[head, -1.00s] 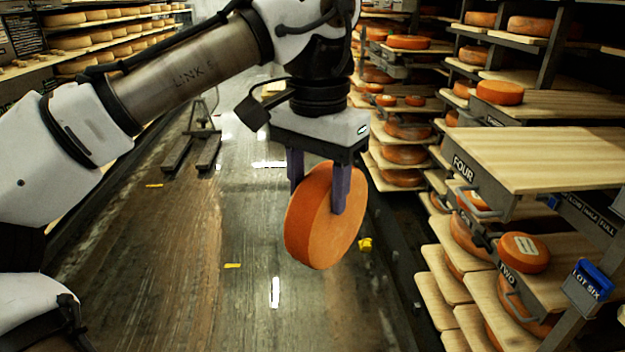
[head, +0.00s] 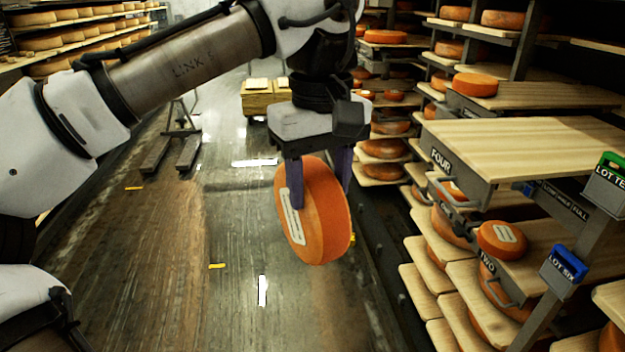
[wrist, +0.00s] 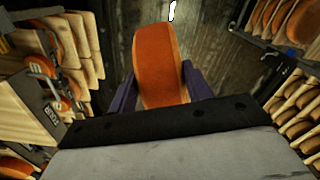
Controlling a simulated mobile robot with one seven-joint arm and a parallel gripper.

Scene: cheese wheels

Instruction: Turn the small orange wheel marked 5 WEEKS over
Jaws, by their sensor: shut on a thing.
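My gripper (head: 318,180) is shut on a small orange wheel (head: 329,215) and holds it on edge in the air over the aisle floor, left of the shelves. A pale label shows on the wheel's left face in the head view; its words are too small to read. The wheel (wrist: 160,65) also shows in the wrist view between the two purple fingers. Another small orange wheel with a pale label (head: 502,238) lies flat on the shelf marked TWO; I cannot read its label.
The bare wooden board marked FOUR (head: 540,140) is at the right, clear on top. A blue LOT SIX tag (head: 563,264) and a green lot tag (head: 607,180) stick out at the right. Shelves of pale wheels (head: 40,43) line the far left.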

